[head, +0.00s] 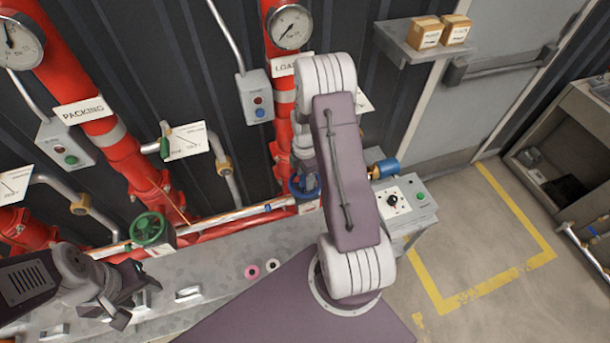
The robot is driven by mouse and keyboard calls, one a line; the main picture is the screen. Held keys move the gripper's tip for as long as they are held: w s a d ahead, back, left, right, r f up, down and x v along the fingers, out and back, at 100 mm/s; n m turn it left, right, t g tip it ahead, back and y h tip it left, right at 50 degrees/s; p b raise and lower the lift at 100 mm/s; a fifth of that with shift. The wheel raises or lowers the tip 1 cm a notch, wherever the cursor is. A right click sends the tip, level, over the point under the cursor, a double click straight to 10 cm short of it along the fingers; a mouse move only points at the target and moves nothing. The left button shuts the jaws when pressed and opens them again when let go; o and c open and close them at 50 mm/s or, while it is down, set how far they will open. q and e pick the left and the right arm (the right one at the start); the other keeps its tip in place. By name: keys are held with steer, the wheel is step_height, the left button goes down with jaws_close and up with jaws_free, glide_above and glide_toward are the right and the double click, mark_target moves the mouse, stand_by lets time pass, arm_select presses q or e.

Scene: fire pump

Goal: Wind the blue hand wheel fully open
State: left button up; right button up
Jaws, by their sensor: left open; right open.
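The blue hand wheel (296,190) sits on the pipe at the foot of the red LOADING-side riser, just left of my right arm. Only its left part shows; my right arm hides the rest. My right gripper (305,172) is open at the wheel, mostly hidden by its own arm. I cannot tell whether its fingers touch the rim. My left gripper (133,301) is open and empty over the grey bench at the lower left, apart from the wheels.
A green hand wheel (149,230) stands on the same pipe further left. A control box (402,204) with a black knob and a blue cylinder (385,168) are right of my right arm. Pink and white rings (252,271) lie on the bench (222,255).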

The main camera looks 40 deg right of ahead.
steer(key=m, duration=0.7)
steer(key=shift+m, duration=0.3)
steer(key=m, duration=0.4)
steer(key=shift+p, duration=0.4)
steer(key=m, duration=0.3)
jaws_close()
steer(key=n, duration=0.6)
steer(key=shift+n, duration=0.9)
